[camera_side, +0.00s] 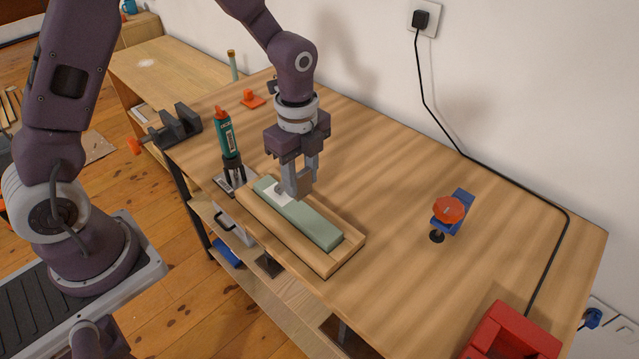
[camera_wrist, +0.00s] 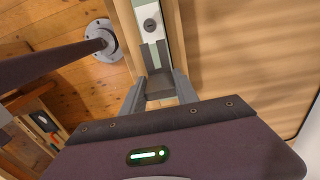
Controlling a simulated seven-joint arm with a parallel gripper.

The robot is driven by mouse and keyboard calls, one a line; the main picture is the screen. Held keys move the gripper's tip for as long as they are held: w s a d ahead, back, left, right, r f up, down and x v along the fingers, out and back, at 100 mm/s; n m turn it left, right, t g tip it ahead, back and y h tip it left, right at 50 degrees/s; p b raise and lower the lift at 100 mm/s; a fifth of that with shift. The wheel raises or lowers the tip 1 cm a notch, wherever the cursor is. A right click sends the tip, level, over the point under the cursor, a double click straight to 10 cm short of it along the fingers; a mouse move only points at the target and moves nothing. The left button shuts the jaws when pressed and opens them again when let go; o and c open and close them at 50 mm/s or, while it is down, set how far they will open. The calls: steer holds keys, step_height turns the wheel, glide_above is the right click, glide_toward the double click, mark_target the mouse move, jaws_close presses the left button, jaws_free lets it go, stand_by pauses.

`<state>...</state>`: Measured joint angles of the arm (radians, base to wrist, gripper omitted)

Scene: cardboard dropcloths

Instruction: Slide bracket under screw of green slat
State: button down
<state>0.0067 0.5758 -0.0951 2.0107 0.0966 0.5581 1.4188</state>
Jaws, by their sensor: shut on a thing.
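The green slat (camera_side: 310,222) lies in a long wooden tray (camera_side: 338,259) on the workbench. A white patch (camera_side: 283,198) is on it near its far end. In the wrist view a dark screw head (camera_wrist: 150,24) sits on the pale patch of the slat. My gripper (camera_side: 301,186) is over the slat, and its fingers (camera_wrist: 160,88) are shut on a grey bracket (camera_wrist: 159,83). The bracket's two prongs point toward the screw, with green showing between them. The prong tips look a little short of the screw head. Whether the bracket touches the slat I cannot tell.
A green bottle with an orange cap (camera_side: 225,133) stands left of the tray by a dark holder (camera_side: 233,172). A grey block-like fixture (camera_side: 176,126) is at the far left. A blue stand with an orange top (camera_side: 449,210) and a red bin (camera_side: 510,335) are right. Bench between is clear.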

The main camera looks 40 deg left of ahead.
mark_target(302, 198)
steer(key=shift+f, duration=2.75)
steer(key=shift+a+f, duration=0.1)
steer(key=shift+a, duration=0.35)
steer(key=shift+a, duration=0.15)
steer(key=shift+w+a, duration=0.1)
steer(key=shift+a, duration=2.05)
